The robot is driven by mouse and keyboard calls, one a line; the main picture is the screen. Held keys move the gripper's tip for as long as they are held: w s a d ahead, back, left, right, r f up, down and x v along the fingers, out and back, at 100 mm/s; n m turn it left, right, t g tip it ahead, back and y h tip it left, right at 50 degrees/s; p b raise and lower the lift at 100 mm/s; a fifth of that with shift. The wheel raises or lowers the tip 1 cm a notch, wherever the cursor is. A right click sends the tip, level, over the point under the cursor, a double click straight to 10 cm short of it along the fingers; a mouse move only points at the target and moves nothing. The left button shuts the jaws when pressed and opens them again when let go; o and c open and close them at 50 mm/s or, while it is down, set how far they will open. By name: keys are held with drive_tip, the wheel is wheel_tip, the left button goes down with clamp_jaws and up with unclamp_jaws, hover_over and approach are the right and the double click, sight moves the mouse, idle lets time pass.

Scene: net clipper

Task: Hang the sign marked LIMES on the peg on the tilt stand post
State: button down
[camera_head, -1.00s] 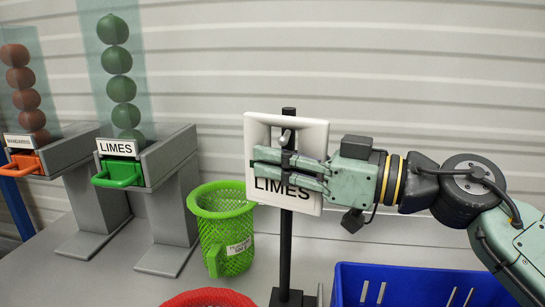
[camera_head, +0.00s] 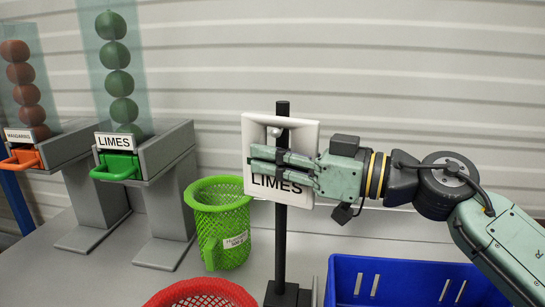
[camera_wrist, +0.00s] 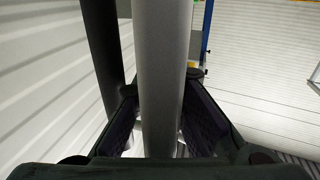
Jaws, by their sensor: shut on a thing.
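The white LIMES sign (camera_head: 305,135) is a square plate with a recessed upper part and black lettering, held slightly tilted at the black tilt stand post (camera_head: 281,240). A small grey peg end (camera_head: 274,131) shows in the sign's upper part, beside the post. I cannot tell whether the sign is around the peg or only close to it. My gripper (camera_head: 268,160) reaches in from the right, its fingers across the sign just above the lettering, shut on it. In the wrist view a grey bar (camera_wrist: 160,70) stands between the fingers, with a dark upright to its left.
A green mesh basket (camera_head: 222,225) stands left of the post. A red basket (camera_head: 200,292) and a blue crate (camera_head: 420,266) are at the front. Two grey dispensers stand at left, one with a fixed LIMES label (camera_head: 116,141). Ribbed wall lies behind.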

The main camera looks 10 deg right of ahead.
drive_tip(key=c, duration=1.6)
unclamp_jaws()
drive_tip(key=shift+s, duration=0.1)
drive_tip(key=shift+d+r, duration=0.1)
drive_tip(key=shift+d, duration=0.05)
drive_tip(key=shift+s+d, duration=0.15)
drive_tip(key=shift+d, duration=0.1)
drive_tip(key=v, duration=1.1)
drive_tip(key=shift+s, duration=0.2)
